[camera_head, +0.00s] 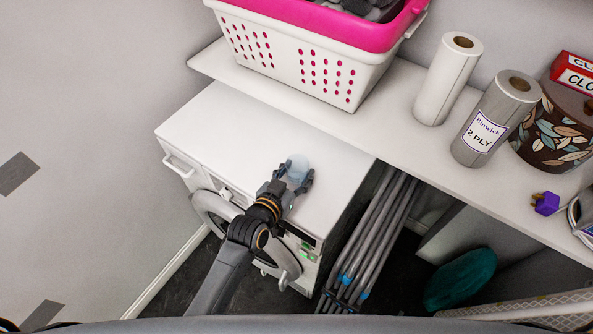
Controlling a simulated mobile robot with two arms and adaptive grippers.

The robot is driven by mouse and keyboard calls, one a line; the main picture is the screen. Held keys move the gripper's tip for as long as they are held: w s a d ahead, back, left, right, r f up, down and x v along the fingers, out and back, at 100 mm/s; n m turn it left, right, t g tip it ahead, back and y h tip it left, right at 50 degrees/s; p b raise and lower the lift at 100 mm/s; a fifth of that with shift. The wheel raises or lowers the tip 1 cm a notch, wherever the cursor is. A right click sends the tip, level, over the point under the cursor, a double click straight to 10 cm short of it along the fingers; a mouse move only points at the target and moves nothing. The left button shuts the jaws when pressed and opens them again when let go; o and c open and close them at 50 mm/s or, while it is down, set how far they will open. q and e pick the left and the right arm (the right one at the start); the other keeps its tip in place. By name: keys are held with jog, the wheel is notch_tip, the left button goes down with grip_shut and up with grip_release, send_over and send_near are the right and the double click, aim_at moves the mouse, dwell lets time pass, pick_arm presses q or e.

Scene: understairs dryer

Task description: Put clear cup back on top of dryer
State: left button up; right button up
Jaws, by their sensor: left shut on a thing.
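The clear cup (298,168) is a small pale translucent cup over the white top of the dryer (225,130). My left gripper (298,180) is shut on the cup, with a finger on each side of it. The cup is near the right part of the dryer top. I cannot tell whether its base touches the surface. The gripper covers the cup's near side. The dryer's round door (207,207) is on its front, partly behind my left arm. My right gripper is not in view.
A shelf (400,142) overhangs behind the dryer. It carries a pink and white basket (328,62), two paper rolls (448,78) and a leaf-patterned container (560,125). Grey folded poles (372,240) stand right of the dryer. The dryer top's left part is clear.

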pick_arm(q)
jog(key=o, duration=1.2)
jog(key=shift+f, duration=0.15)
jog(key=shift+c, duration=0.2)
jog(key=shift+r, duration=0.25)
jog(key=b+v, duration=0.1)
jog(key=v, duration=0.9)
jog(key=shift+s+a, duration=0.2)
jog(key=shift+s, duration=0.05)
jog(key=shift+s+a+r, duration=0.25)
jog(key=shift+s+a, duration=0.05)
jog(key=shift+s, duration=0.3)
